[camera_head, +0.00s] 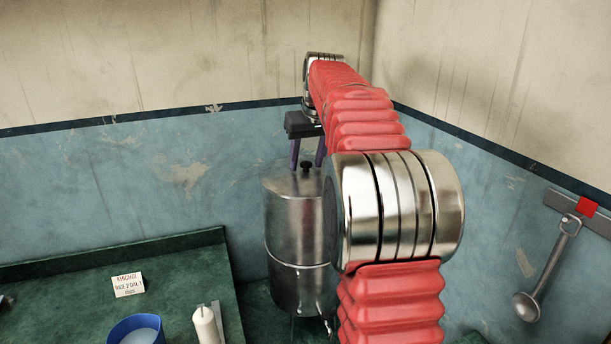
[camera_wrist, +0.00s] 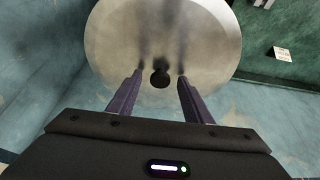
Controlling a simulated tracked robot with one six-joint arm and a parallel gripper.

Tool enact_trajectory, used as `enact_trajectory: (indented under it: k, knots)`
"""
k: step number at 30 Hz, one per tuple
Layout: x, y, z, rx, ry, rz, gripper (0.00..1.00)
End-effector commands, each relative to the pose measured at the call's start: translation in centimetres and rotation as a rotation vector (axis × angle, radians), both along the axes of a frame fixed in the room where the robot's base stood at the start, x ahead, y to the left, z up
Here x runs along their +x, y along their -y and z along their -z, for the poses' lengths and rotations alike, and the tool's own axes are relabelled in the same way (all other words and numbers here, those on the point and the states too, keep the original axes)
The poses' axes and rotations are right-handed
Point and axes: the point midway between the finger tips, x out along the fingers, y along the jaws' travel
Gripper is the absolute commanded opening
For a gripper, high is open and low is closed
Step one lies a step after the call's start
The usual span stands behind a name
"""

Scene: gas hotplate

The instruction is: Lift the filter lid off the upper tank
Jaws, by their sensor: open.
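The upper tank (camera_head: 295,225) is a tall steel cylinder in the corner, partly hidden on its right by my red arm. Its filter lid (camera_wrist: 125,40) is a round metal disc that fills the upper middle of the wrist view. A black knob stands at the lid's centre; it shows in the head view (camera_head: 306,167) and the wrist view (camera_wrist: 160,79). My gripper (camera_wrist: 154,76) is open, pointing down, with its two purple fingers apart on either side of the knob. I cannot tell whether the fingers touch the lid.
A ladle (camera_head: 546,275) hangs on the right wall. Blue and cream walls meet close behind the tank.

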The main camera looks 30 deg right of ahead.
Motion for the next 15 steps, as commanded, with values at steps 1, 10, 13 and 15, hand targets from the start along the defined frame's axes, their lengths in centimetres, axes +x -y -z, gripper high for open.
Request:
enact_trajectory:
  k: [1,10,13,15]
  knots:
    - [0.0,-0.01,-0.01,0.0,0.0,0.0,0.46]
    - [0.0,-0.04,-0.03,0.0,0.0,0.0,0.46]
    - [0.01,-0.05,-0.03,0.0,0.0,-0.001,0.43]
    - [0.01,-0.06,-0.03,0.0,0.0,-0.001,0.39]
